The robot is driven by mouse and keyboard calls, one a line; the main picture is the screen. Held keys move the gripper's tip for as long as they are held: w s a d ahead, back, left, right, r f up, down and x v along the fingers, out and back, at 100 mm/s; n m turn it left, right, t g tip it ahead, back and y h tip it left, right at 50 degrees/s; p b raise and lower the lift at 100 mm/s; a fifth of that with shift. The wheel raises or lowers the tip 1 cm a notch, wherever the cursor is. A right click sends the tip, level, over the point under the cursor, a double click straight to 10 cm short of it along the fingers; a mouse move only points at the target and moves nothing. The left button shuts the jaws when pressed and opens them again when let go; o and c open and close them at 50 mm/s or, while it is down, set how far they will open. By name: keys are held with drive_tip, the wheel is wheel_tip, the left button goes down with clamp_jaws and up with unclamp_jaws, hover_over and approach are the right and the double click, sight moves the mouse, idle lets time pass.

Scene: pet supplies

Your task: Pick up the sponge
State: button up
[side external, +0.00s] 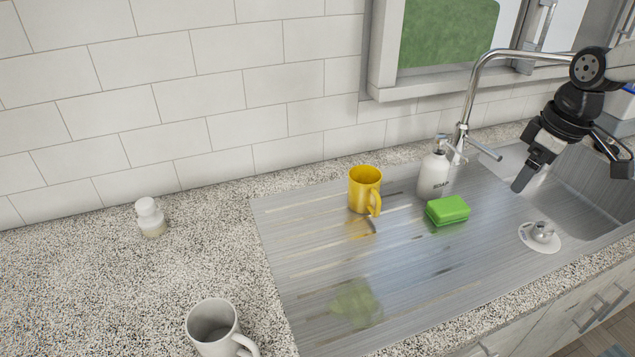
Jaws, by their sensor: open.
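The sponge (447,210) is a bright green block lying flat on the metal drainboard (410,275), just in front of the white soap bottle (434,174). My gripper (570,172) is at the upper right, above the sink side and to the right of the sponge. It is open, with its dark fingers spread wide and nothing between them. The gripper is apart from the sponge, which is fully visible.
A yellow mug (364,190) stands left of the sponge. The faucet (468,100) rises behind the soap bottle. A silver plug on a white disc (540,238) sits right of the sponge. A white mug (212,328) and small white bottle (150,217) stand on the granite counter.

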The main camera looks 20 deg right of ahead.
drive_tip(key=w+d+n+g+y, duration=0.1)
drive_tip(key=w+d+n, duration=0.2)
drive_tip(key=w+n, duration=0.35)
drive_tip(key=n+y, duration=0.3)
drive_tip(key=n, duration=0.4)
hover_over(454, 203)
drive_tip(key=d, duration=0.3)
drive_tip(key=shift+m, duration=0.25)
wheel_tip(454, 203, down, 15)
drive_tip(key=shift+s+r, duration=0.1)
drive_tip(key=shift+s, duration=0.05)
drive_tip(key=shift+x, duration=1.35)
drive_tip(key=shift+s, duration=0.1)
drive_tip(key=shift+x, duration=2.6)
drive_tip(key=shift+s+d, duration=0.1)
